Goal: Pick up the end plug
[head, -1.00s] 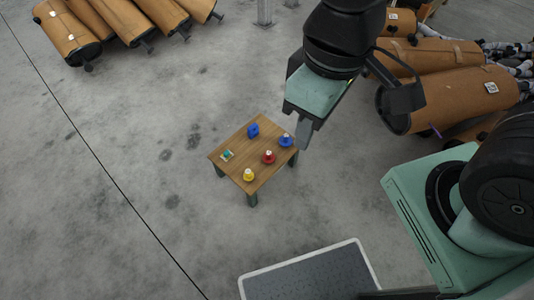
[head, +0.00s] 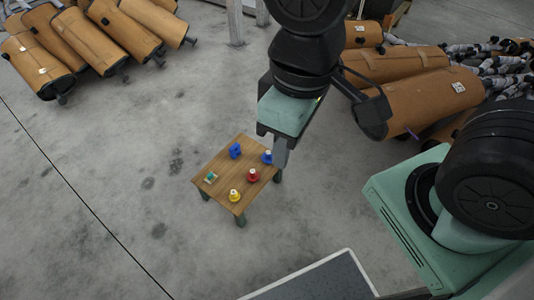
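A small wooden table (head: 218,178) stands on the floor and holds several small parts. On it are a yellow knob-like piece (head: 235,196), a red one (head: 253,175) and a blue one (head: 267,157), each with a pale top. A blue block-like part (head: 235,151) and a small teal-and-white part (head: 210,177) also lie on it. I cannot tell which piece is the end plug. My gripper (head: 281,154) points down at the table's right edge in the picture, beside the blue knob and partly overlapping it. Its fingers show as one grey shape, so their opening is hidden.
Large brown mufflers lie in rows at the upper left (head: 88,43) and upper right (head: 428,105). A grey post (head: 235,22) stands at the top. The concrete floor left of the table is clear. A dark panel with a pale rim (head: 315,283) is at the bottom.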

